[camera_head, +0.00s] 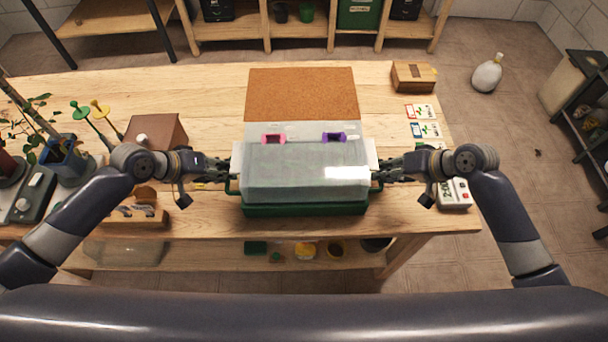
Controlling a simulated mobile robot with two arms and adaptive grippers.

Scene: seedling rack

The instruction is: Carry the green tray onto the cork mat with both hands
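The green tray (305,209) is at the middle of the table's front, with a cloudy clear cover (300,172) over it. A pink clip and a purple clip show on top of the cover. The cork mat (302,92) lies flat and bare just behind the tray. My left gripper (226,177) is at the tray's left handle and my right gripper (383,172) is at its right handle. The fingertips are small and dark against the handles, so I cannot tell whether they are closed. I cannot tell whether the tray touches the table.
A brown box (157,131) and potted plants stand at the left. A wooden box (413,76), several seed cards (423,112) and a white timer (455,193) are at the right. The wood around the mat is mostly clear. A shelf (325,257) runs below the table.

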